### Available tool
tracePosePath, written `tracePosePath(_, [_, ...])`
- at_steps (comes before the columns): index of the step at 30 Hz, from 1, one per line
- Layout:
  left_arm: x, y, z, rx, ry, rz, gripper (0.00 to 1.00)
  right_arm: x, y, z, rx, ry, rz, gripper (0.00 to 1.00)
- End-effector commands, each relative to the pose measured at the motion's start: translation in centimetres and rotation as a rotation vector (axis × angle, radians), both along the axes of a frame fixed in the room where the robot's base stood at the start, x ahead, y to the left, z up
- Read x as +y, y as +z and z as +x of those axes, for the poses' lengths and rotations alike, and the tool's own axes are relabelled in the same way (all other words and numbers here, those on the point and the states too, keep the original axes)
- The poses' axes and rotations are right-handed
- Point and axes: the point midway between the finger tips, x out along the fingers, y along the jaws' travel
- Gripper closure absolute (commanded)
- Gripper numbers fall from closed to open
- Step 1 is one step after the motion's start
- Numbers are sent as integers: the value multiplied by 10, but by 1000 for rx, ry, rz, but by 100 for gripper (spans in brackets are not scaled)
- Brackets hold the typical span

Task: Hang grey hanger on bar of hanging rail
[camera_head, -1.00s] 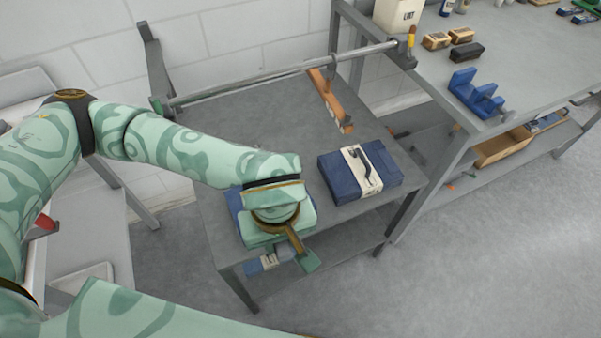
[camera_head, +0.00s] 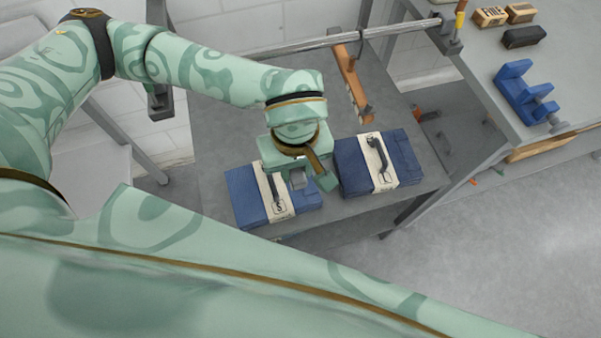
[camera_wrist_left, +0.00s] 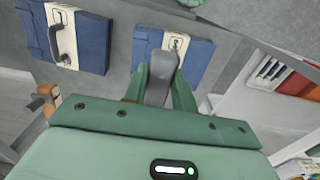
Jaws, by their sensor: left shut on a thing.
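My left gripper (camera_head: 302,181) is over the front part of the grey table, above and between two blue packs. It is shut on a grey piece (camera_head: 297,179), taken to be the grey hanger. In the left wrist view the grey piece (camera_wrist_left: 160,80) sits between the green fingers; most of its shape is hidden. The bar (camera_head: 300,44) of the hanging rail runs along the back of the table, apart from the gripper. An orange-brown hanger (camera_head: 349,80) hangs from the bar by a dark hook. My right gripper is not in view.
The left blue pack (camera_head: 243,198) and right blue pack (camera_head: 408,160) have pale bands and dark handles. A grey bench (camera_head: 480,60) at right holds a blue holder (camera_head: 521,92) and small boxes. My arm covers the rail's left part.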

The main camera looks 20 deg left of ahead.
Motion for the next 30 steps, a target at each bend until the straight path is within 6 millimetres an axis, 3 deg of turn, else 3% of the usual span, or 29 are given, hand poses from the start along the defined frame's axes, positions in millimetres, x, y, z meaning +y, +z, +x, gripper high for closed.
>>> tracePosePath(8, [16, -1, 22, -1, 2, 0, 100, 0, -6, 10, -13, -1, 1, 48])
tracePosePath(30, [59, -2, 79, -1, 2, 0, 100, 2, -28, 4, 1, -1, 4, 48])
